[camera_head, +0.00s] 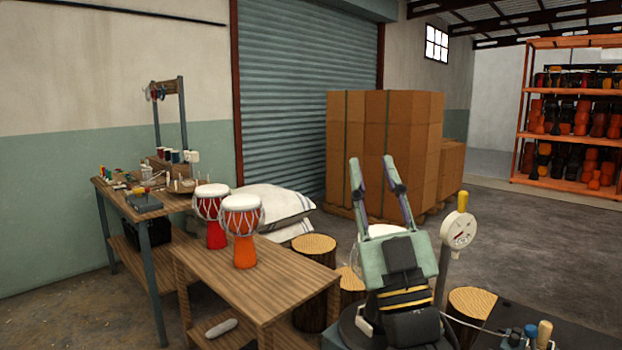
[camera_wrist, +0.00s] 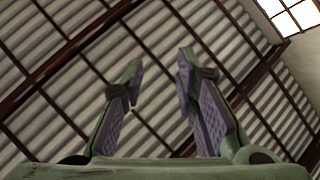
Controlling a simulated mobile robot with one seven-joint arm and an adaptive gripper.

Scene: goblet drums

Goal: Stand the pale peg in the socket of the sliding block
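My gripper (camera_head: 372,162) is raised and points upward in the head view, with its two fingers apart and nothing between them. In the wrist view the open fingers (camera_wrist: 160,60) stand against the roof, and no task object shows there. A pale tan upright peg-like piece (camera_head: 544,333) shows at the bottom right of the head view, beside small blue and grey pieces (camera_head: 530,331) on a dark surface. I cannot tell whether it is the pale peg. I cannot make out the sliding block or its socket. My gripper is well above and left of these pieces.
A wooden table (camera_head: 285,278) holds a red drum (camera_head: 213,232) and an orange drum (camera_head: 245,252). A cluttered workbench (camera_head: 150,205) stands behind, left. Log stools (camera_head: 313,248), a dial on a post (camera_head: 458,231) and stacked cartons (camera_head: 345,150) surround my arm. Open floor lies right.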

